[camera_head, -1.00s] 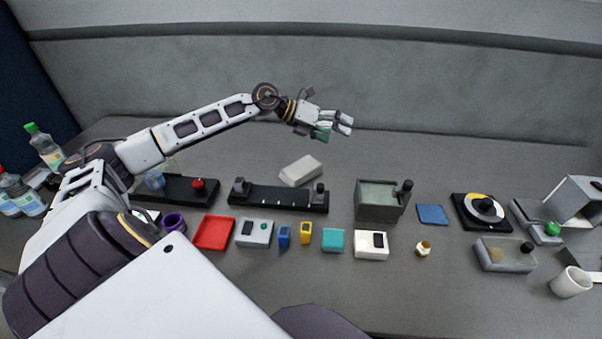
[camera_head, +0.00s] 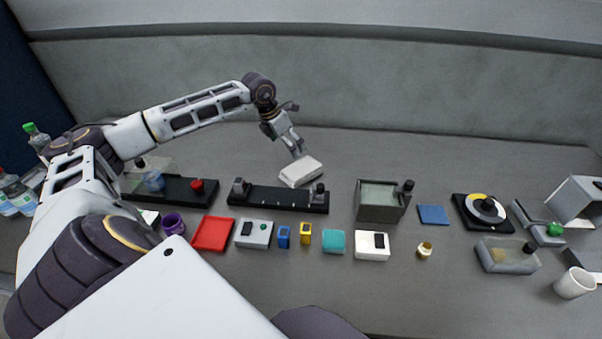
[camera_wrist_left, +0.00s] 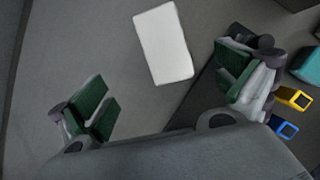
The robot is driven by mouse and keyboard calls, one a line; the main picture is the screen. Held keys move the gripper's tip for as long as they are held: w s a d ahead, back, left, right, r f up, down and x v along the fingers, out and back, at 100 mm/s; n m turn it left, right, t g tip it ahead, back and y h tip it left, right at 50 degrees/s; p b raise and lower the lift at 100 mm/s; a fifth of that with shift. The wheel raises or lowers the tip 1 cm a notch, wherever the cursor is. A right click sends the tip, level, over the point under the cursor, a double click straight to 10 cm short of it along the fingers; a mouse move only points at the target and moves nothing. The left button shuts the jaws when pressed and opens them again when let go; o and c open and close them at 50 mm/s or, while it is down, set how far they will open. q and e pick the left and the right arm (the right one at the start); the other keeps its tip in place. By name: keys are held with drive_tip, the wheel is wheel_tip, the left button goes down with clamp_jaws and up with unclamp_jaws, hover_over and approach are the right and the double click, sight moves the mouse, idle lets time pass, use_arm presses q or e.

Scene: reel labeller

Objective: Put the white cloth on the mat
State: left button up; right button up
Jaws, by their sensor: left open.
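The white cloth (camera_head: 301,172) looks like a folded, flat-topped white block lying on the table behind the long black rail. In the left wrist view the cloth (camera_wrist_left: 164,44) lies ahead of and between the spread fingers, touching neither. My left gripper (camera_head: 295,150) points down just behind the cloth, open and empty. It also shows in the left wrist view (camera_wrist_left: 168,92) with green pads wide apart. A thin blue square (camera_head: 433,215) lying flat right of the grey bin appears to be the mat; its top is bare. My right gripper is not in view.
The black rail (camera_head: 250,198) stands just in front of the cloth. The grey bin (camera_head: 381,205) stands between cloth and blue square. A black turntable device (camera_head: 483,212) is right of the square. Small boxes and a red tray (camera_head: 213,233) line the front. The table behind is clear.

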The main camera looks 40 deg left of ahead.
use_arm(q)
approach(301, 168)
drive_tip(key=shift+w+a+p+x, duration=0.1)
drive_tip(key=shift+a+p+x, duration=0.1)
drive_tip(key=shift+x, duration=1.05)
drive_tip(key=shift+w+a+p+x, duration=0.15)
drive_tip(key=shift+a+x, duration=0.1)
drive_tip(key=shift+x, duration=1.05)
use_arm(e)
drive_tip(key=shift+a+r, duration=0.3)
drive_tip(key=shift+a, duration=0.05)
use_arm(q)
drive_tip(key=shift+w+d+f, duration=0.1)
drive_tip(key=shift+d+f, duration=0.05)
drive_tip(key=shift+f, duration=0.25)
drive_tip(key=shift+w+d+f, duration=0.1)
drive_tip(key=shift+d+f, duration=0.05)
drive_tip(key=shift+f, duration=0.25)
drive_tip(key=shift+p+x, duration=0.35)
drive_tip(key=shift+x, duration=1.35)
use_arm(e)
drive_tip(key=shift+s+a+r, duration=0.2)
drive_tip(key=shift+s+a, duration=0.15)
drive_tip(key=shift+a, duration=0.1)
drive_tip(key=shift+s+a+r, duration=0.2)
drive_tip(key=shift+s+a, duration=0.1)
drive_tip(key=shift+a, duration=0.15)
